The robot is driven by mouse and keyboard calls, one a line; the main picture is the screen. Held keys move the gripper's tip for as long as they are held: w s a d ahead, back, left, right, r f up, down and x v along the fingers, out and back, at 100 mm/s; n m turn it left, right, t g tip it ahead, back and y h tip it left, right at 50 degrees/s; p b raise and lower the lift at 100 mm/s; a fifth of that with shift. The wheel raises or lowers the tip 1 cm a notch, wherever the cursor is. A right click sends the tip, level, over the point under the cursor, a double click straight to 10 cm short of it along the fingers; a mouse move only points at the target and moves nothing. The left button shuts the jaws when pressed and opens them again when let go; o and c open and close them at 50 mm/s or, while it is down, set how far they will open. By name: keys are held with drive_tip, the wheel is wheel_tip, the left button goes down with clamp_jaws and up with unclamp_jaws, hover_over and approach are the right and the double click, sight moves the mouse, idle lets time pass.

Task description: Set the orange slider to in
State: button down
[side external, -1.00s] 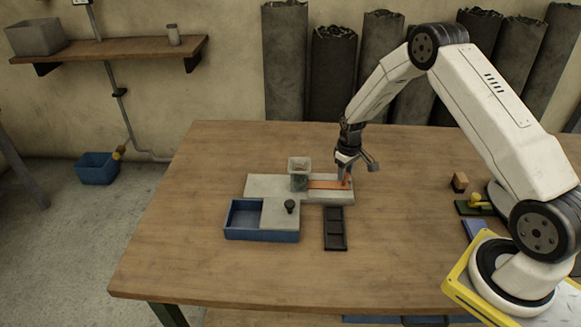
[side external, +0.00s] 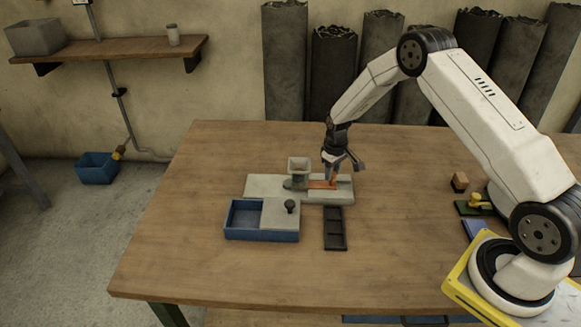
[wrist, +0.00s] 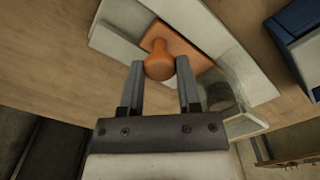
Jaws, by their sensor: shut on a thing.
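The orange slider (side external: 322,184) is a flat strip with an upright knob, lying in a channel of the grey block (side external: 267,186) on the table. In the wrist view, the rounded orange knob (wrist: 160,62) sits between the fingertips. My gripper (side external: 333,178) points down over the slider and is shut on this knob; it also shows in the wrist view (wrist: 161,68). A clear, square-topped hopper (side external: 299,165) stands on the block at the slider's left end. The left end of the strip is partly hidden by the hopper's base.
A blue tray (side external: 233,233) with a grey cover and black knob (side external: 290,206) stands in front of the block. A black slotted tray (side external: 335,229) lies to its right. A small wooden block (side external: 460,181) lies farther right. The left of the table is clear.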

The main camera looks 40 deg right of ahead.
drive_tip(key=shift+c, duration=1.5)
unclamp_jaws()
drive_tip(key=shift+r, duration=0.15)
drive_tip(key=shift+r, duration=3.8)
